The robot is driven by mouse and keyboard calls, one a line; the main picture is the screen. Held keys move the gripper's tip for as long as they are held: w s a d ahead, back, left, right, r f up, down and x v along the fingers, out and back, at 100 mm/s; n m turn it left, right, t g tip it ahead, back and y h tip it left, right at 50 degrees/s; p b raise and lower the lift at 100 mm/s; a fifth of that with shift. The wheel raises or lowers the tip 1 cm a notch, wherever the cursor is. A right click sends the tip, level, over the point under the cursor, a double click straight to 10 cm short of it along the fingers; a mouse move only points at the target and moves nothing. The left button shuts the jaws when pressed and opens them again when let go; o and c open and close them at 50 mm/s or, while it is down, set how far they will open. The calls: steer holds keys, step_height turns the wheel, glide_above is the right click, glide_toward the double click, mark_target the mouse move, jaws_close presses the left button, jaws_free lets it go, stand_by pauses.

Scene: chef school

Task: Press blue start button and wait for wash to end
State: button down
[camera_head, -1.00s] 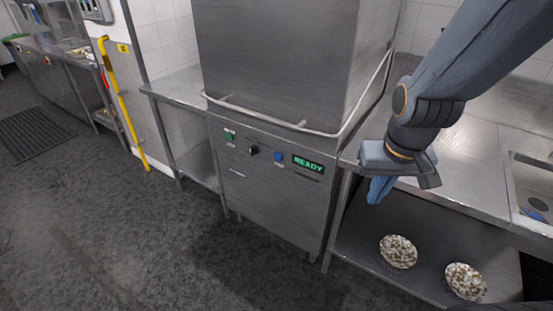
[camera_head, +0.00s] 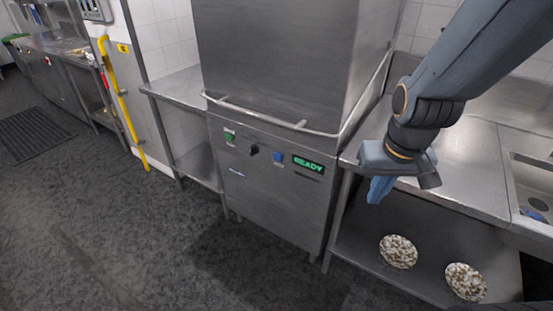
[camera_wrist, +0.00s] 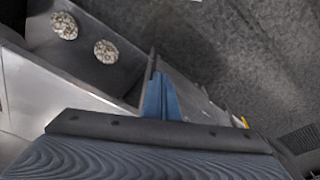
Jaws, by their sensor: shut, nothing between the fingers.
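The steel dishwasher (camera_head: 270,190) stands in the middle of the head view with its hood down. Its front panel carries the blue start button (camera_head: 278,156), a black knob (camera_head: 254,150), a green button (camera_head: 229,136) and a display (camera_head: 308,164) reading READY in green. My gripper (camera_head: 376,190) is to the right of the panel, apart from it, with its blue fingers shut and pointing down. In the wrist view the shut fingers (camera_wrist: 161,97) show at the middle with nothing between them.
A steel counter (camera_head: 470,165) with a sink at its right end lies right of the dishwasher. Two speckled plates (camera_head: 398,252) (camera_head: 465,281) lie on its lower shelf. A side table (camera_head: 183,88) stands on the left. A yellow pole (camera_head: 122,105) leans at the wall. The front floor is clear.

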steer(key=m+t+y+b, duration=0.45)
steer(key=t+b, duration=0.75)
steer(key=b, duration=1.3)
glide_toward(278, 157)
steer(key=s+r+m+h, duration=0.1)
steer(key=s+r+m, duration=0.1)
steer(key=s+r, duration=0.2)
steer(key=w+a+f+m+t+y+b, duration=0.1)
steer(key=a+f+m+t+b, duration=0.1)
steer(key=a+f+t+b, duration=0.3)
steer(key=shift+a+f+b, duration=1.2)
steer(key=shift+a+b, duration=0.75)
steer(key=shift+b, duration=0.35)
steer(key=shift+w+y, duration=0.1)
steer(key=shift+y, duration=0.15)
steer(key=w+d+b, duration=0.2)
steer(key=w+d, duration=0.2)
steer(key=w, duration=0.3)
steer(key=shift+w+d, duration=0.2)
steer(key=shift+w, duration=0.1)
steer(key=shift+w+d, duration=0.1)
steer(key=shift+w, duration=0.05)
